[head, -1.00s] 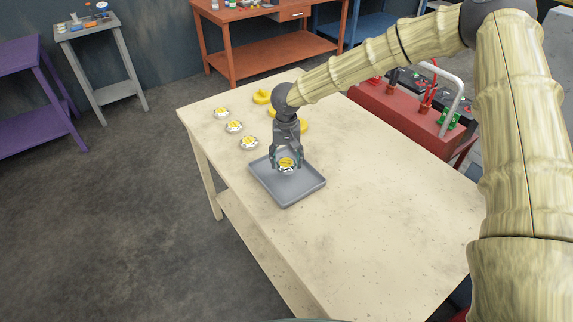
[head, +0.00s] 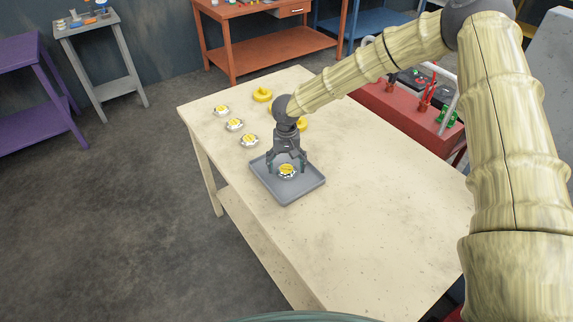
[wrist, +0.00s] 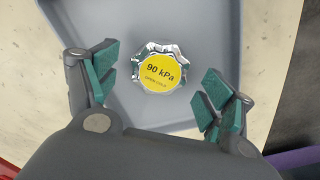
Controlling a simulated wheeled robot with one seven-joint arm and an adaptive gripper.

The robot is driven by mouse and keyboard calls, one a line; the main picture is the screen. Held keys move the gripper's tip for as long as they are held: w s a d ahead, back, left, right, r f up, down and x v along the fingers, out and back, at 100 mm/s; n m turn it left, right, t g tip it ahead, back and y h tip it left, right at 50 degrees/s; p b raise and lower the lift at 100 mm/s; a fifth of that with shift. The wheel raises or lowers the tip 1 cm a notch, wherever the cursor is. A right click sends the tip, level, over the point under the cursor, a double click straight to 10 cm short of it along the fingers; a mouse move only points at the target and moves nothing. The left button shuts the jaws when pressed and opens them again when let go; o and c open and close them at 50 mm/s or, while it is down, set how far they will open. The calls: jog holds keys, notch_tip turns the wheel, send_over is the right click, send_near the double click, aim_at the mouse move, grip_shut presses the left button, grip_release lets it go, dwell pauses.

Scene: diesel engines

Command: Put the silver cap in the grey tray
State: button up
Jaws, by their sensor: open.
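A silver cap (head: 287,171) with a yellow top lies in the grey tray (head: 288,198) on the table. In the wrist view the silver cap (wrist: 160,72) shows a yellow label reading "90 kPa", and the grey tray (wrist: 215,35) spreads around it. My gripper (head: 287,167) is over the tray with its fingers spread apart. In the wrist view my gripper (wrist: 160,90) has its green-padded fingers clear of the cap on both sides, holding nothing.
Yellow caps (head: 262,95) sit behind my gripper. A red bench (head: 405,110) stands beyond the right side. The front of the table (head: 370,230) is clear.

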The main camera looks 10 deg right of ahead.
aim_at(287, 169)
notch_tip(287, 169, up, 12)
jog(key=b, duration=0.3)
dwell(0.4)
